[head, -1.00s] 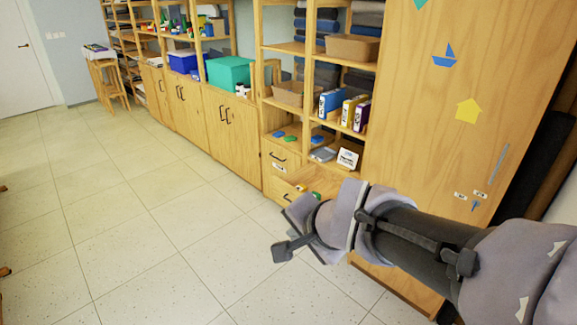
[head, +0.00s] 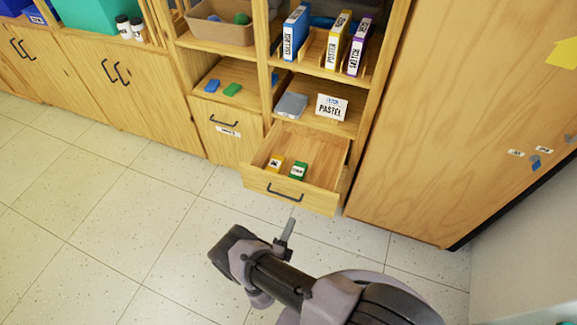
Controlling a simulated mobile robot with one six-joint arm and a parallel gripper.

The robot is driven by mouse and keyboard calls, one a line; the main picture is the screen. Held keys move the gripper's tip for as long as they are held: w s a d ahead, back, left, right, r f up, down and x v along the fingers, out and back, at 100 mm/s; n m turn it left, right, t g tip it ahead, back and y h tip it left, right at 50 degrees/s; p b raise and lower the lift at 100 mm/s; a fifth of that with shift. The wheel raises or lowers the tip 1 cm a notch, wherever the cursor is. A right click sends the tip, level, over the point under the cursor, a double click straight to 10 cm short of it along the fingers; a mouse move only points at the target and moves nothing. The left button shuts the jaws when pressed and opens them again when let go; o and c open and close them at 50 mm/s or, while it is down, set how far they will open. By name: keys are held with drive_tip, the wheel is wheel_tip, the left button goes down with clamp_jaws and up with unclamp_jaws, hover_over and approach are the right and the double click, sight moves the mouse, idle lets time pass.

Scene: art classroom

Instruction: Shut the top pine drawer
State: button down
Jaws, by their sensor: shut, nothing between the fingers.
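The pine drawer (head: 262,184) is pulled well out from the shelf unit, below the shelf with the pastel sign. Its front has a dark bar handle (head: 285,192) and faces me. My gripper (head: 288,229) is shut and empty, just in front of and below the drawer front in the picture. A gap of floor shows between the fingers and the drawer front, so they look apart.
A shut drawer (head: 228,131) with a handle is left of the open one. A tall wooden cabinet (head: 450,120) stands close on the right. Upright binders (head: 296,32) and a pastel sign (head: 331,107) are on shelves above. The tiled floor (head: 120,190) at left is clear.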

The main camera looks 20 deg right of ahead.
sight(309, 189)
drive_tip(key=b+x, duration=0.1)
drive_tip(key=x, duration=0.3)
drive_tip(key=b+x, duration=0.2)
drive_tip(key=x, duration=0.2)
drive_tip(key=d+b+x, duration=0.1)
drive_tip(key=b+x, duration=0.1)
drive_tip(key=x, duration=0.3)
drive_tip(key=shift+s, duration=0.4)
drive_tip(key=shift+w+d+r, duration=0.1)
drive_tip(key=shift+w, duration=0.15)
